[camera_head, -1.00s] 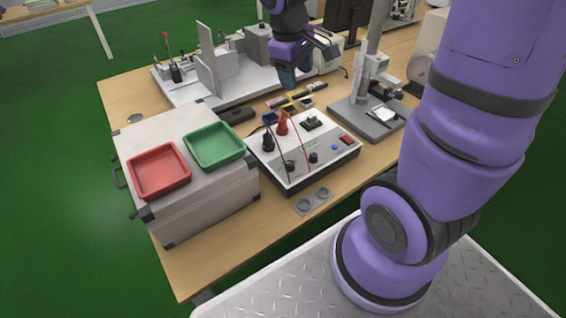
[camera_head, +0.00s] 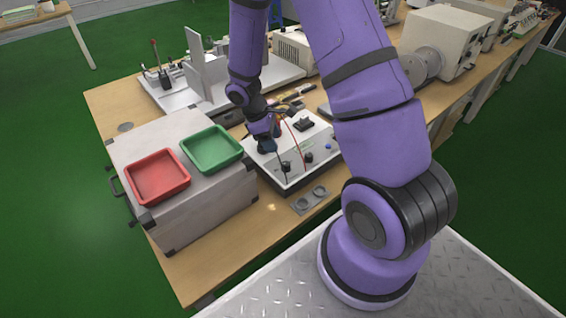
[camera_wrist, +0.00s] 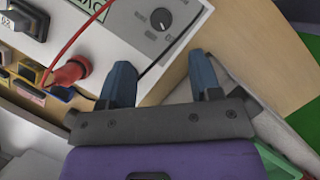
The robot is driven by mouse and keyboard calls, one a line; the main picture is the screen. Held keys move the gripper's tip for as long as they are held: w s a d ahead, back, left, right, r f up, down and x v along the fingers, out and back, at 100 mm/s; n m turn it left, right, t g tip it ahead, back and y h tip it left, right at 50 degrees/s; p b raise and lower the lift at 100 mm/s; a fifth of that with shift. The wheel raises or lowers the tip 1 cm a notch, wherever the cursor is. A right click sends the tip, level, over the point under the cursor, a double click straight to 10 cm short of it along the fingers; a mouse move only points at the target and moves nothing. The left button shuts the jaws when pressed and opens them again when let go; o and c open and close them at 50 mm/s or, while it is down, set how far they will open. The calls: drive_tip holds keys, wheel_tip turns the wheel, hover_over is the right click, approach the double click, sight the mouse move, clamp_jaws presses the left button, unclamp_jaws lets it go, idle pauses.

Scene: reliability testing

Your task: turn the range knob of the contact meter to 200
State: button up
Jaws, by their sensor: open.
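The contact meter (camera_head: 318,141) is a white box on the bench, in the middle of the head view. The knob's setting is too small to read. My gripper (camera_head: 266,146) is over the left part of the meter in the head view. In the wrist view its two blue fingers (camera_wrist: 163,76) stand apart with nothing between them. The knob lies beyond the fingertips, apart from them. The gripper hides part of the meter in the head view.
A red plug (camera_wrist: 70,73) with a red cable stands close to one finger. The grey case (camera_head: 200,232) with a red tray (camera_head: 158,178) and a green tray (camera_head: 212,149) is left of the meter. A grey plate with two rings (camera_head: 310,199) lies in front.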

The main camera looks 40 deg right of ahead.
sight(286, 164)
drive_tip(key=x, duration=1)
drive_tip(key=shift+f, duration=0.25)
drive_tip(key=c, duration=0.9)
